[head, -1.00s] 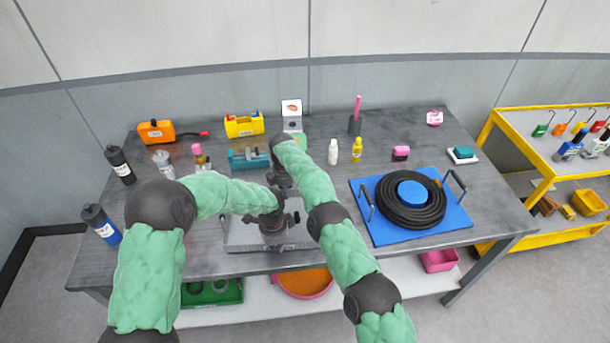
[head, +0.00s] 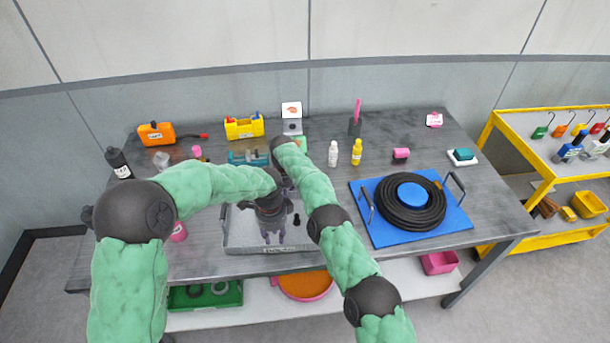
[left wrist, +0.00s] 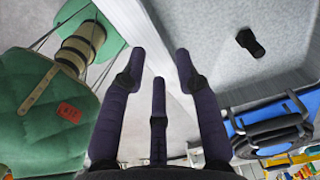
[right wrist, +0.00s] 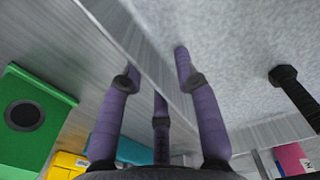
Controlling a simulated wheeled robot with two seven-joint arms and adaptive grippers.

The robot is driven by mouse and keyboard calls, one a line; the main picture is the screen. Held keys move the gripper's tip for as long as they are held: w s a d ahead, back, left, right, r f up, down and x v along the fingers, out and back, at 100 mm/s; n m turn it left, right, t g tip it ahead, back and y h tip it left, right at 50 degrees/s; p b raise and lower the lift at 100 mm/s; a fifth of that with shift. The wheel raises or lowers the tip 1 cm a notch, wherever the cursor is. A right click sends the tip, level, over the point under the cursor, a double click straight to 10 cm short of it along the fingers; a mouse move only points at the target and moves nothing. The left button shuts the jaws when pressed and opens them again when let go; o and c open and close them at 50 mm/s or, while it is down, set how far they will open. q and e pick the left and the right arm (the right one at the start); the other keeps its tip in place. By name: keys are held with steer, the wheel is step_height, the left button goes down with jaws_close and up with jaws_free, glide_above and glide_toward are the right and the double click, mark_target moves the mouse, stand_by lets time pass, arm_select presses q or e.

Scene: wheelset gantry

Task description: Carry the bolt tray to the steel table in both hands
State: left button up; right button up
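The bolt tray (head: 243,244) is a shallow grey tray at the front of the grey metal table (head: 325,205), with a thin handle at its left end. A black bolt (left wrist: 250,42) lies in it; one shows in the right wrist view (right wrist: 293,92). My left gripper (head: 273,240) points down over the tray, fingers apart and empty. In the left wrist view its fingers (left wrist: 155,62) are spread above the surface.
A blue board (head: 385,230) with handles carries a coiled black cable (head: 436,208) to the right. Bottles and boxes line the back, including a yellow bottle (head: 357,153). A yellow trolley (head: 540,165) adjoins the right.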

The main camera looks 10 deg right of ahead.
steer(key=shift+r, duration=0.25)
arm_select(q)
step_height(320, 180, up, 4)
steer(key=shift+f, duration=0.1)
arm_select(e)
step_height(320, 180, up, 11)
steer(key=shift+r, duration=0.2)
arm_select(q)
steer(key=shift+f, duration=0.1)
arm_select(e)
steer(key=shift+s+f, duration=0.1)
stand_by(0.4)
